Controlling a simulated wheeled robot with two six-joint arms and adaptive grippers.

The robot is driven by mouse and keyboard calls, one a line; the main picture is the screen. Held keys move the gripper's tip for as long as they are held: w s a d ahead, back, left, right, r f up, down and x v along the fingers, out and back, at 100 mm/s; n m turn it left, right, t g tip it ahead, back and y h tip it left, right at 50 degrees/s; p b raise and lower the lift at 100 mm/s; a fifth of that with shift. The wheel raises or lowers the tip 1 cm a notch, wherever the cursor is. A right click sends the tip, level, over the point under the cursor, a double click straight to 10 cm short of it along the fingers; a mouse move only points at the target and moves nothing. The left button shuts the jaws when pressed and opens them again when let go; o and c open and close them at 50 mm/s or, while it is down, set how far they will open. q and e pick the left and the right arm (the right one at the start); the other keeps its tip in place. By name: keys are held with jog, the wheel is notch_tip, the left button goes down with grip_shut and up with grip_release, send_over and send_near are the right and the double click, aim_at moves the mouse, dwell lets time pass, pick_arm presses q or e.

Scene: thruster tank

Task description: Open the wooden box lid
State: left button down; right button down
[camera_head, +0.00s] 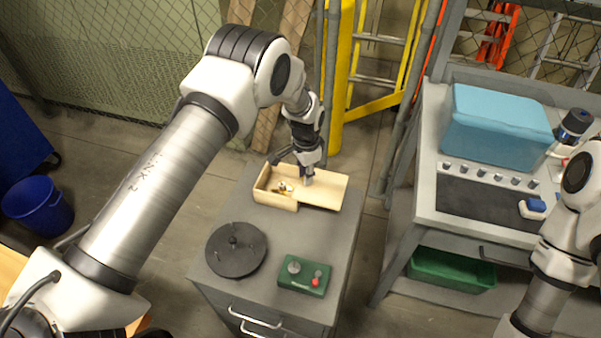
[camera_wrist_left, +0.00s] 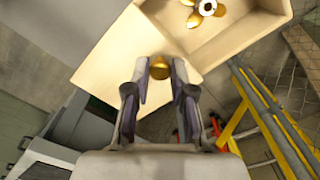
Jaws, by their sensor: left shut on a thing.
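The wooden box (camera_head: 262,190) sits at the back of the grey cabinet top, its left part uncovered. Its pale lid (camera_head: 328,188) extends to the right. In the left wrist view the lid (camera_wrist_left: 108,62) lies beside the open box (camera_wrist_left: 235,47), with a brass knob (camera_wrist_left: 160,68) on it. My left gripper (camera_head: 307,177) is over the lid; in the wrist view its fingers (camera_wrist_left: 160,72) are shut on the knob. A brass propeller-like part (camera_wrist_left: 205,8) shows inside the box. My right arm is at the right edge; its gripper cannot be made out.
A black disc (camera_head: 236,250) and a green control box (camera_head: 304,275) with a red button are at the cabinet's front. A workbench with a blue tank (camera_head: 498,125) stands to the right. A yellow post (camera_head: 342,80) and a chain-link fence are behind.

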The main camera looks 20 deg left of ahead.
pick_arm(q)
jog(key=c, duration=1.3)
grip_release()
jog(key=shift+s+f, duration=0.1)
jog(key=shift+f, duration=0.05)
jog(key=o, duration=0.3)
jog(key=shift+w+a+f, duration=0.1)
jog(key=shift+w, duration=0.1)
notch_tip(320, 180, up, 12)
jog(key=shift+f, duration=0.1)
